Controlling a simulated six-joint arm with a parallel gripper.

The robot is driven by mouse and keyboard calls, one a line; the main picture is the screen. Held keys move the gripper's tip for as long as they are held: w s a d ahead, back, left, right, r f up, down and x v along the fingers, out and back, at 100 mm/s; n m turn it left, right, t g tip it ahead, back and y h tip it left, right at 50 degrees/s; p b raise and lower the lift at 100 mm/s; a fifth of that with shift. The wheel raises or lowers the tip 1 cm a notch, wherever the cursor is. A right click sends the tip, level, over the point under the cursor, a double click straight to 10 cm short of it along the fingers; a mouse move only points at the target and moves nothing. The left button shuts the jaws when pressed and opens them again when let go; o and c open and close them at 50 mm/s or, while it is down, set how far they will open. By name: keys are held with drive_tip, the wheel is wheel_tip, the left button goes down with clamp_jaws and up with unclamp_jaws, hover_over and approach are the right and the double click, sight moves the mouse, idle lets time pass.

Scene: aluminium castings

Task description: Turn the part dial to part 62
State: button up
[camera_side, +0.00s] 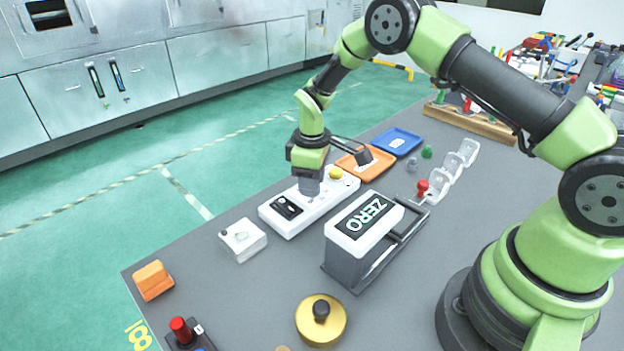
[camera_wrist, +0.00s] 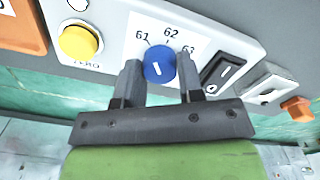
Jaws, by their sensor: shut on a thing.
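The part dial (camera_wrist: 158,64) is a round blue knob on a white panel (camera_side: 289,226). Labels 61, 62 and 63 are printed in an arc beyond it in the wrist view. A short white mark shows on the dial's face, but I cannot tell for sure which label it points to. My gripper (camera_wrist: 160,82) is shut on the dial, with one dark finger on each side. In the side view my gripper (camera_side: 309,186) reaches down onto the panel from above and hides the dial.
A yellow button (camera_wrist: 78,41) marked ZERO and a black rocker switch (camera_wrist: 223,71) flank the dial. In the side view, a box labelled ZERO (camera_side: 345,246) stands close in front of the panel. An orange tray (camera_side: 379,166) and a white block (camera_side: 243,239) sit near its ends.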

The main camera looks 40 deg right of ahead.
drive_tip(key=m, duration=0.6)
drive_tip(key=shift+m, duration=0.3)
idle(0.5)
drive_tip(key=o, duration=0.9)
drive_tip(key=shift+o, duration=0.2)
drive_tip(key=shift+r, duration=0.1)
wheel_tip(320, 180, up, 9)
drive_tip(key=shift+r, duration=0.4)
